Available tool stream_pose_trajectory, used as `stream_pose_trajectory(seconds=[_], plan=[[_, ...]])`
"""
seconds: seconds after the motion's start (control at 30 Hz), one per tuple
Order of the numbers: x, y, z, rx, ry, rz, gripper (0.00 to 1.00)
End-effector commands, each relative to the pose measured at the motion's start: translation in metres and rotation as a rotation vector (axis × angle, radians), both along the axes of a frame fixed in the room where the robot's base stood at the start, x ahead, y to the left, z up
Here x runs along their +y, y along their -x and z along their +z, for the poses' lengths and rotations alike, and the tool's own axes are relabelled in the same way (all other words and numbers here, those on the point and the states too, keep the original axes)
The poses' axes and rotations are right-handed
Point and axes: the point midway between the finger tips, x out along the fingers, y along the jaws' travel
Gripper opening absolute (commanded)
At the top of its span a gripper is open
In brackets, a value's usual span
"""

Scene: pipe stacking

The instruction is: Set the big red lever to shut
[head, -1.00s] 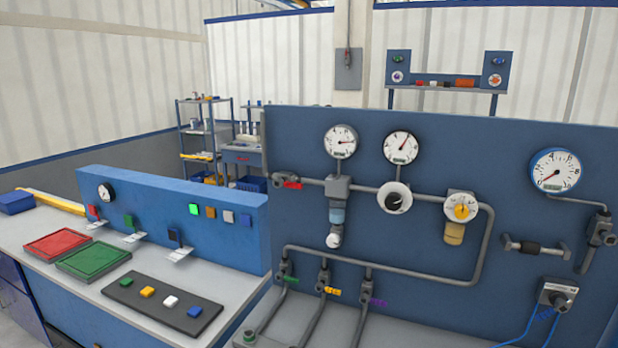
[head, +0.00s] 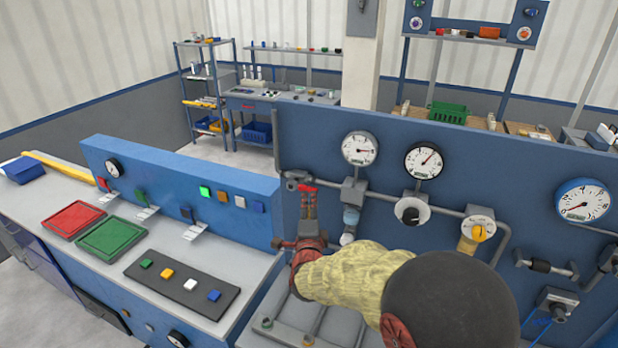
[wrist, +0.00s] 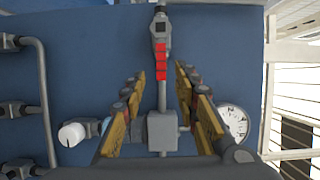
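The big red lever (head: 303,187) sits on the valve at the left end of the upper pipe on the blue panel. In the wrist view the red lever (wrist: 161,62) lies along the grey pipe, in line with it. My gripper (head: 308,202) is just below the lever in the head view, and its fingers partly overlap the pipe there. In the wrist view my gripper (wrist: 160,72) is open, with one finger on each side of the lever and pipe. Nothing is between the pads that I can see gripped. Contact with the lever cannot be told.
Two round gauges (head: 360,149) and a black knob (head: 410,215) are right of the lever. A grey block (wrist: 162,131) on the pipe lies between the fingers. My arm hides most of the lower pipe and its small valves. A button bench (head: 180,200) stands left.

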Motion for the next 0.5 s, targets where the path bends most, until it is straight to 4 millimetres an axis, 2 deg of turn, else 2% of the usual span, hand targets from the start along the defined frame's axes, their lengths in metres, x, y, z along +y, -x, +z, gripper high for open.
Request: stream_pose_trajectory(seconds=[0.17, 0.5], plan=[[0.003, -0.011, 0.000, -0.018, -0.023, -0.010, 0.31], [0.004, -0.059, 0.000, -0.017, -0.021, -0.010, 0.31]])
